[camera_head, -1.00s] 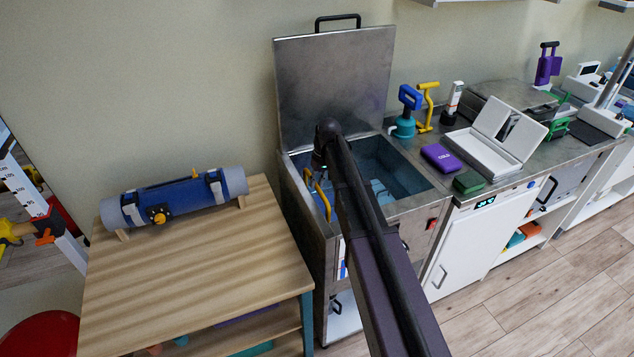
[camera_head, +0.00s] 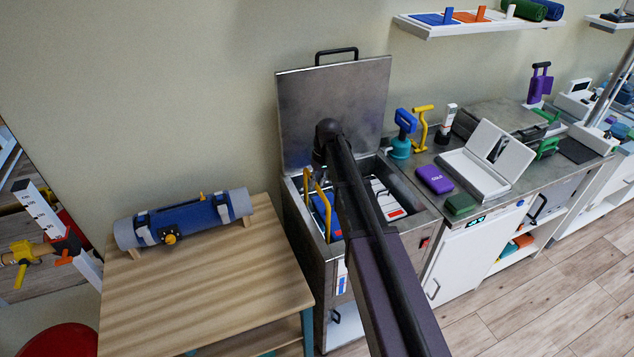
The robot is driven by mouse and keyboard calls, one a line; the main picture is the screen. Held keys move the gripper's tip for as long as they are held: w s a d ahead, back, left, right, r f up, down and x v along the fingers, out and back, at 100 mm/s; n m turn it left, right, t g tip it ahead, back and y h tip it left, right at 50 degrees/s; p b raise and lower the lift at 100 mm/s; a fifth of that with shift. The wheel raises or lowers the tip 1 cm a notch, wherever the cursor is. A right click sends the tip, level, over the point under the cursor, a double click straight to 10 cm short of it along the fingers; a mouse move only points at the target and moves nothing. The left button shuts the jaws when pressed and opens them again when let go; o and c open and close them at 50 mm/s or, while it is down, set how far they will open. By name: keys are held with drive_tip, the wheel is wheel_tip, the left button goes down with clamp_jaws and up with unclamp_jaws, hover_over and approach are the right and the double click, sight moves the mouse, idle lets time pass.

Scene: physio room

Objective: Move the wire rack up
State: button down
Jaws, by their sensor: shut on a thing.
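The wire rack (camera_head: 327,212) shows by its yellow handle bars at the left of the open metal tank (camera_head: 428,208). Blue packs and white packs with red and blue marks sit in it, near the height of the tank's rim. My gripper (camera_head: 318,164) is at the end of my arm, over the left part of the tank by the yellow handle. It is shut on the wire rack, though its fingertips are mostly hidden. My arm covers the middle of the rack and tank.
The tank's hinged lid (camera_head: 295,110) stands open against the wall. To the left is a wooden table (camera_head: 200,285) with a blue roll (camera_head: 190,217).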

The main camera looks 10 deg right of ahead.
drive_tip(key=shift+w+r+p, duration=0.15)
drive_tip(key=shift+r+p, duration=1.9)
drive_tip(key=shift+r, duration=0.45)
drive_tip(key=c, duration=0.6)
unclamp_jaws()
wheel_tip(320, 180, down, 16)
drive_tip(key=b, duration=1.5)
drive_tip(key=shift+r+b, duration=0.2)
drive_tip(key=shift+b, duration=0.15)
wheel_tip(320, 180, up, 14)
drive_tip(key=d+p, duration=0.3)
drive_tip(key=p, duration=1.1)
drive_tip(key=s+d+f+m+h+b, duration=0.1)
drive_tip(key=s+f+b, duration=0.3)
drive_tip(key=s, duration=0.8)
drive_tip(key=s+d+f+m+h+b, duration=0.1)
drive_tip(key=s+f+b, duration=0.3)
drive_tip(key=s, duration=0.9)
drive_tip(key=shift+d+f+m+t, duration=0.3)
drive_tip(key=shift+d+m, duration=0.2)
drive_tip(key=shift+s, duration=0.1)
